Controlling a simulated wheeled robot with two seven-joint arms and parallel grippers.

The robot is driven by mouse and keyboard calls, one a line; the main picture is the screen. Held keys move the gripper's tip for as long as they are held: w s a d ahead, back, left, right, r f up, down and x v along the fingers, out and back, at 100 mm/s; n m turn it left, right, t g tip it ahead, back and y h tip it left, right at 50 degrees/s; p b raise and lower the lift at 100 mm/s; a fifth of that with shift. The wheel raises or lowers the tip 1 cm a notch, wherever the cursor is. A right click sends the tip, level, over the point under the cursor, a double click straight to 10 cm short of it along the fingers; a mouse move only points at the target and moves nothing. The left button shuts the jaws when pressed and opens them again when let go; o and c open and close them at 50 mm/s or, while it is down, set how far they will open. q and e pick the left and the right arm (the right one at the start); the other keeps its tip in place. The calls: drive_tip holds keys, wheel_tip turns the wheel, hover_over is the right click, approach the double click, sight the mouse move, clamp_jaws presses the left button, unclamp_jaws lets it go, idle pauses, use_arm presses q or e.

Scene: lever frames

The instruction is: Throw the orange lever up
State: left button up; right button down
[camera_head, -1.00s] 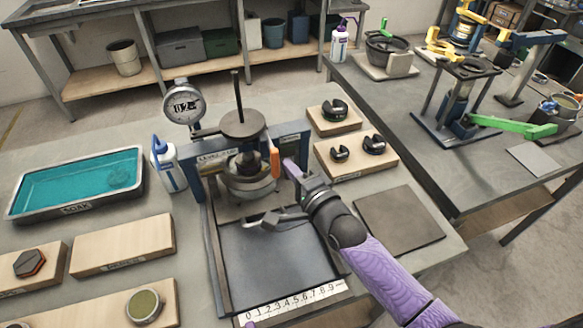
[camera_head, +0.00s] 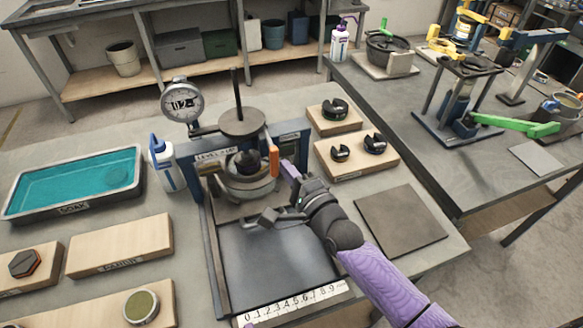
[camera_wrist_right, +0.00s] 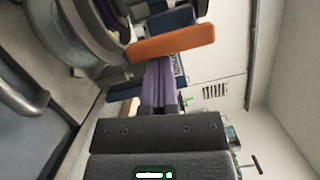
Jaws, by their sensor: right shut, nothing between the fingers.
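The orange lever (camera_head: 274,162) is a short flat handle at the right side of the round metal pot of the press (camera_head: 242,124), near its right post. In the right wrist view the orange lever (camera_wrist_right: 172,43) crosses the upper middle. My right gripper (camera_head: 287,168) is just right of the lever, its purple fingers shut and empty. In the right wrist view the fingers (camera_wrist_right: 158,84) end at the lever's lower edge; I cannot tell whether they touch it. A purple sliver at the bottom edge may be my left gripper (camera_head: 249,325); its jaws are hidden.
A blue-capped bottle (camera_head: 165,164) and a teal tray (camera_head: 140,184) are left of the press. Wooden blocks with black rings (camera_head: 358,165) stand on the right. A dark plate (camera_head: 400,222) lies beside my right forearm. A green-handled press (camera_head: 455,105) stands on the other table.

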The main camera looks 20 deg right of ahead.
drive_tip(key=shift+a, duration=0.1)
drive_tip(key=a+m+b, duration=0.1)
drive_tip(key=m, duration=0.1)
drive_tip(key=a+m+t+h+b, duration=0.1)
drive_tip(key=m, duration=0.2)
drive_tip(key=m+b, duration=0.2)
drive_tip(key=m, duration=0.1)
drive_tip(key=shift+a+f+t, duration=0.3)
drive_tip(key=shift+a+t, duration=0.1)
drive_tip(key=a+m+h, duration=0.1)
drive_tip(key=m, duration=0.2)
drive_tip(key=r+m+h+b, duration=0.1)
drive_tip(key=m, duration=0.2)
drive_tip(key=a+m+t+h+b, duration=0.1)
drive_tip(key=m, duration=0.2)
drive_tip(key=shift+s+a+r, duration=0.1)
drive_tip(key=shift+a+r, duration=0.2)
drive_tip(key=shift+r, duration=0.1)
drive_tip(key=shift+a+r, duration=0.1)
